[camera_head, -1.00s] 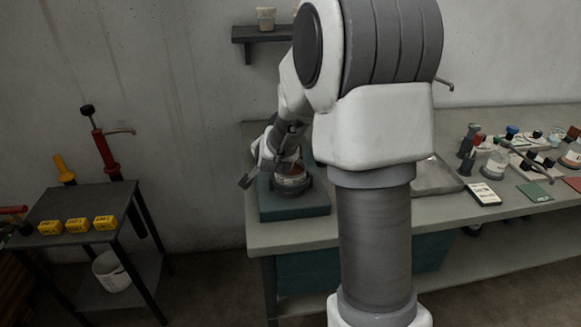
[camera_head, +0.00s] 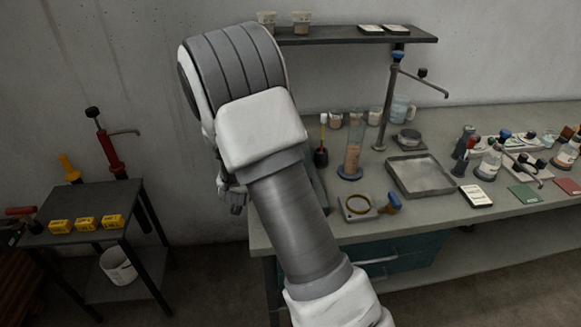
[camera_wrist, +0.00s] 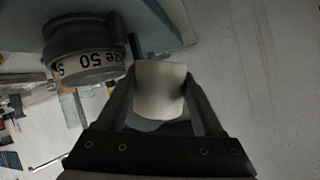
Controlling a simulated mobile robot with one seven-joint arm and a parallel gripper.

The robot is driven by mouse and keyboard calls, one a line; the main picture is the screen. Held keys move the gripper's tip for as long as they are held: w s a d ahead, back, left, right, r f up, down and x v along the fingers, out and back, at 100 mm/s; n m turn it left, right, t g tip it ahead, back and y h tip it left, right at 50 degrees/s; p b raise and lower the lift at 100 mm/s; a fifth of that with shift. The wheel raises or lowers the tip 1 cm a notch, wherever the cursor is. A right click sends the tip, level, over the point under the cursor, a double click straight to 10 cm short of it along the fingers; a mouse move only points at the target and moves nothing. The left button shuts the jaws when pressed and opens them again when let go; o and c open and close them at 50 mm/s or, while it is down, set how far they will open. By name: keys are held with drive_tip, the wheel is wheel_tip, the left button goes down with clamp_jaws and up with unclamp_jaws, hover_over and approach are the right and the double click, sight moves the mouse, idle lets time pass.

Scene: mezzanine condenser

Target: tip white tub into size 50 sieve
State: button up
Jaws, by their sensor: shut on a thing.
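The white tub (camera_wrist: 160,88) is between the fingers of my gripper (camera_wrist: 159,80) in the wrist view, and my gripper is shut on it. The sieve (camera_wrist: 85,66), a round grey drum with a label reading "50", is left of the tub in that view. The tub looks apart from the sieve. I cannot tell the tub's tilt or what is inside it. In the head view my arm hides the tub and the sieve.
A wall shelf (camera_head: 355,37) hangs above. A side table (camera_head: 80,210) with yellow blocks stands at left, a white bucket (camera_head: 117,266) beneath it.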

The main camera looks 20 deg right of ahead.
drive_tip(key=shift+w+a+f+n+h+p, duration=0.2)
drive_tip(key=shift+a+f+n+h+p, duration=0.5)
drive_tip(key=shift+f, duration=0.35)
drive_tip(key=shift+w+a+f+n+h+p, duration=0.25)
drive_tip(key=shift+a+n+h+p, duration=0.15)
drive_tip(key=shift+a+n+p, duration=0.15)
drive_tip(key=shift+a, duration=0.1)
